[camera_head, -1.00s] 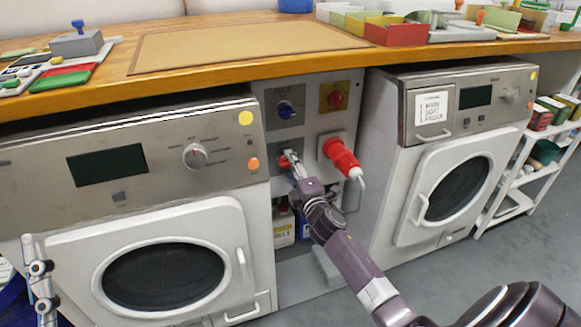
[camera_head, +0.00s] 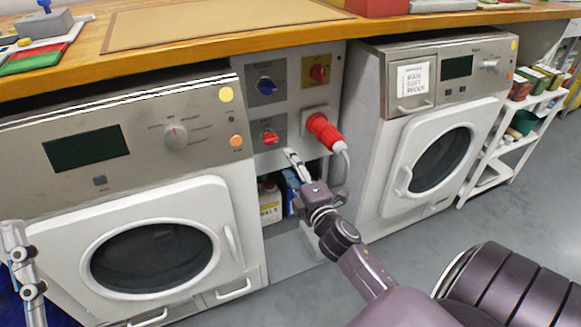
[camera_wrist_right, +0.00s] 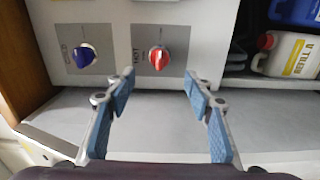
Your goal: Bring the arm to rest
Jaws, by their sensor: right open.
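My right gripper (camera_head: 292,158) is in front of the panel between the two washers, below and to the right of the red HOT knob (camera_head: 270,137). In the wrist view its two blue-padded fingers (camera_wrist_right: 150,95) are spread apart with nothing between them. The red knob (camera_wrist_right: 159,57) is beyond the fingertips, apart from them. The blue COLD knob (camera_wrist_right: 83,56) is left of it, with the panel rotated in this view. At the left edge of the head view, jointed grey metal parts, seemingly my left gripper (camera_head: 27,275), show only partly.
Front-loading washers stand left (camera_head: 90,250) and right (camera_head: 445,120) under the wooden counter (camera_head: 200,60). A red plug (camera_head: 325,130) with a white cable hangs close above my right gripper. Bottles (camera_head: 270,202) stand in the low recess behind it. Grey floor is clear at the right front.

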